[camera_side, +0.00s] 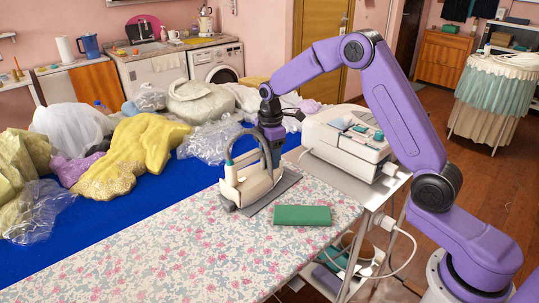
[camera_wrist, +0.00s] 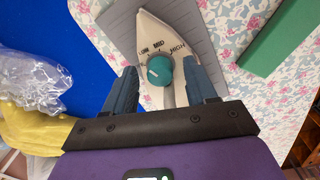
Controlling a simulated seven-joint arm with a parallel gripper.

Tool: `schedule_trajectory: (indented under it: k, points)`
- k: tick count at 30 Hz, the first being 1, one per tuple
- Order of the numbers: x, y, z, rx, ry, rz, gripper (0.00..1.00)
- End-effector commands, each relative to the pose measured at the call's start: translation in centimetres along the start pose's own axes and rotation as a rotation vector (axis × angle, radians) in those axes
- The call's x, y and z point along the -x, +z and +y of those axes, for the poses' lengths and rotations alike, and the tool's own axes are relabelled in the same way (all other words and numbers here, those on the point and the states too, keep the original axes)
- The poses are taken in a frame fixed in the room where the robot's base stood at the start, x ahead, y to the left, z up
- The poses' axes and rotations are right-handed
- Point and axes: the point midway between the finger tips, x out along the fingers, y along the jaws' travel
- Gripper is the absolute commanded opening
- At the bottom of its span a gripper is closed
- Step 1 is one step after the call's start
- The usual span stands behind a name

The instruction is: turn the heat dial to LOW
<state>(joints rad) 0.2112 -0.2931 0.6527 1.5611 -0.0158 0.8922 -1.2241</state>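The heat dial (camera_wrist: 160,70) is a round teal knob on the pale iron (camera_wrist: 153,27). LOW, MID and HIGH are printed in an arc above it, from left to right; a pale mark shows on the knob, but I cannot tell which setting it points to. In the side view the iron (camera_side: 246,190) stands on a grey rest pad (camera_side: 284,182), and its dial is hidden there. My gripper (camera_wrist: 159,67) is open, with one finger on each side of the dial and a gap to both. In the side view my gripper (camera_side: 272,145) points down over the iron, close to its handle.
A folded green cloth (camera_side: 302,215) lies on the floral ironing cover (camera_side: 190,245), right of the iron. Clear plastic wrap (camera_side: 210,137) and a yellow garment (camera_side: 133,155) lie on the blue surface (camera_side: 100,210) to the left. A white machine (camera_side: 345,135) stands behind.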

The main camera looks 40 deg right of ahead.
Motion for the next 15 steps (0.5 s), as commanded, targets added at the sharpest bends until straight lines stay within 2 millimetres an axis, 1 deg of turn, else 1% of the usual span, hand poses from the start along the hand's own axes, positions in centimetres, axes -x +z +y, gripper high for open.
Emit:
schedule_trajectory:
  k: [8,11,14,15]
  points:
    - [0.2,0.0,0.0,0.0,0.0,0.0,0.56]
    - [1.1,0.0,0.1,0.0,0.003,0.001,0.56]
    - [2.6,0.0,0.1,0.0,0.004,0.002,0.56]
    - [3.4,0.0,0.1,0.0,0.005,0.002,0.56]
